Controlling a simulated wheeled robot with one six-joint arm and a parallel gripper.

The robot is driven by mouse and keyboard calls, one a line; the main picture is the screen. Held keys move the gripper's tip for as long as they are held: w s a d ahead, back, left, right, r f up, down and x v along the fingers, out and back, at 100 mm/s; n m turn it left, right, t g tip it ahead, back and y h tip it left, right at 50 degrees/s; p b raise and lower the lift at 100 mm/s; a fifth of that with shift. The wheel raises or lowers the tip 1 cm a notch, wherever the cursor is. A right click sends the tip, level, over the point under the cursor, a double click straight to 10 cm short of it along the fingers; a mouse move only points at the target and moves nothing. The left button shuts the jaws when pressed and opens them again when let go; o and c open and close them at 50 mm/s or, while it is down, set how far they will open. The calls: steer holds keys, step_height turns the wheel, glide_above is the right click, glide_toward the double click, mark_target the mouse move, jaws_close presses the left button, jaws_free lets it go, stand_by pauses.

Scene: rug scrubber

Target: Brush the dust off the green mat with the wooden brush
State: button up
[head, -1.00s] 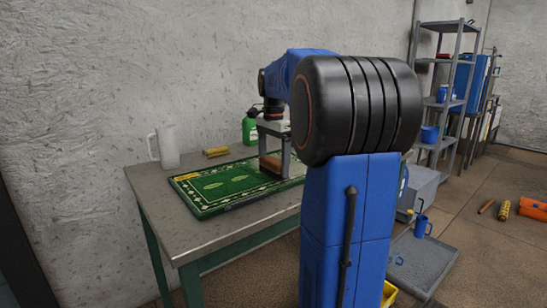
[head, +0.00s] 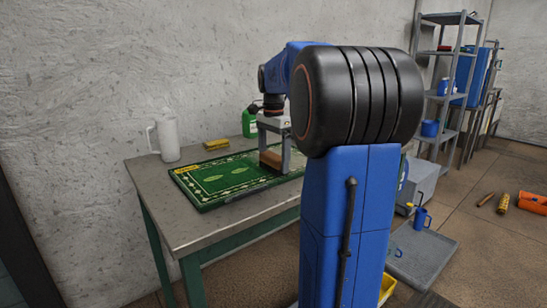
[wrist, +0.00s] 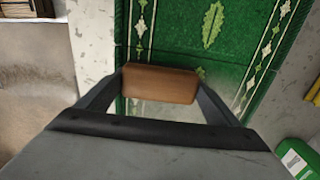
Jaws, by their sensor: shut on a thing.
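The green mat (head: 215,185) with a pale patterned border lies flat on the metal table. My gripper (head: 273,158) is over its right part and is shut on the wooden brush (head: 269,159). The brush's brown block also shows between the fingers in the wrist view (wrist: 160,84), crosswise over the mat (wrist: 185,35). The underside of the brush is hidden, so I cannot tell whether it touches the mat. A yellow label (head: 187,168) shows at the mat's left corner. I cannot make out dust clearly.
A white pitcher (head: 166,139) and a yellow sponge-like block (head: 216,144) stand behind the mat. A green bottle (head: 249,123) stands behind my gripper; a green and white container (wrist: 298,158) shows in the wrist view. The table's front left (head: 180,225) is clear.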

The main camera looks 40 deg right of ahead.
steer(key=shift+f, duration=0.15)
steer(key=shift+d, duration=0.1)
steer(key=shift+s+d, duration=0.2)
steer(key=shift+d, duration=1.85)
steer(key=shift+s+d+f, duration=0.1)
steer(key=shift+d, duration=1)
steer(key=shift+s+d, duration=0.1)
steer(key=shift+d, duration=0.95)
